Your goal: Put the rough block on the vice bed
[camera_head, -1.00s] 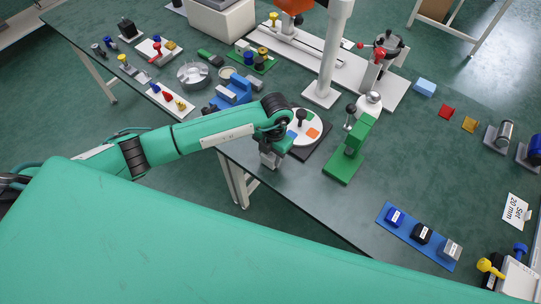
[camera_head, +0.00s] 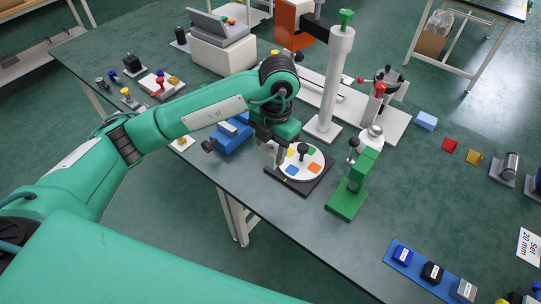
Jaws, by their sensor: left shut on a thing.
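The blue vice (camera_head: 236,139) stands near the table's front edge, left of the round dial plate; my left arm hides part of it and of its bed. My left gripper (camera_head: 269,158) points down just right of the vice, beside the dial plate. It is shut on a small pale grey block (camera_head: 268,153), which appears to be the rough block. The fingers hide much of it, and I cannot tell how far it is above the table. My right gripper is not in view.
The white dial plate (camera_head: 302,172) with coloured patches is close to the right of my gripper. A green stand (camera_head: 348,197) is further right. A white column (camera_head: 332,85) rises behind.

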